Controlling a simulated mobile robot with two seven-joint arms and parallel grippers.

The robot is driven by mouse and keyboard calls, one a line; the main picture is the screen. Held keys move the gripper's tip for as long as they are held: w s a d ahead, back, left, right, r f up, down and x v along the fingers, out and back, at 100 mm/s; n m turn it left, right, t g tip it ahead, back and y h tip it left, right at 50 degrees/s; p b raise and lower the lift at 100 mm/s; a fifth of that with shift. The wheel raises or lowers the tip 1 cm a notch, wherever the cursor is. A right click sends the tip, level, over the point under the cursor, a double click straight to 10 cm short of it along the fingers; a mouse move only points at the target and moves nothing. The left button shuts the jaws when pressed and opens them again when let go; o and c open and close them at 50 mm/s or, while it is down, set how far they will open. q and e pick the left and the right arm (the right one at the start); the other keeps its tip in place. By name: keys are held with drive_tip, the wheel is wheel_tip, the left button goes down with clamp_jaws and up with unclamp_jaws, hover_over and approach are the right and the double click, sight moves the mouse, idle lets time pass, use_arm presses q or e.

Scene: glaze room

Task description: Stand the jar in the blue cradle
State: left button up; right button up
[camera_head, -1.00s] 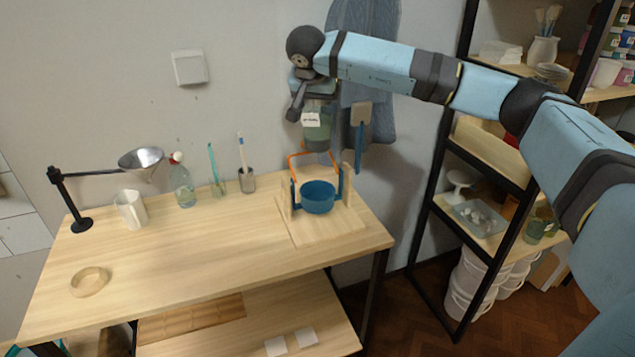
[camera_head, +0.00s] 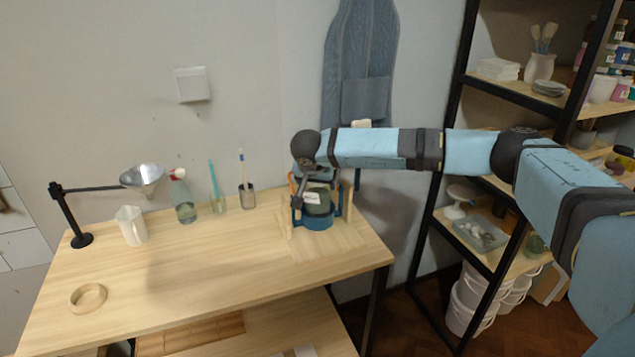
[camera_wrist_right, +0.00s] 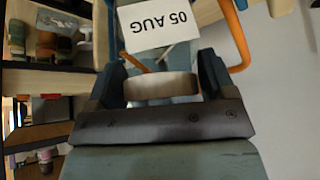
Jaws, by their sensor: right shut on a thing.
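My right gripper (camera_head: 313,184) is above the cradle, shut on the jar's top. In the right wrist view, the pale jar top (camera_wrist_right: 160,87) sits between the two dark fingers, and the label (camera_wrist_right: 158,24) reads "05 AUG" upside down. My left gripper is in neither view.
The cradle has wooden posts and an orange bar (camera_wrist_right: 236,35) close beside the gripper. To the left stand a cup with a brush (camera_head: 247,196), a bottle (camera_head: 184,203), a white mug (camera_head: 131,226) and a lamp (camera_head: 143,177).

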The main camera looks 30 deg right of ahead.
drive_tip(key=shift+w+f, duration=0.1)
drive_tip(key=shift+f, duration=0.2)
drive_tip(key=shift+f, duration=0.15)
drive_tip(key=o, duration=1.8)
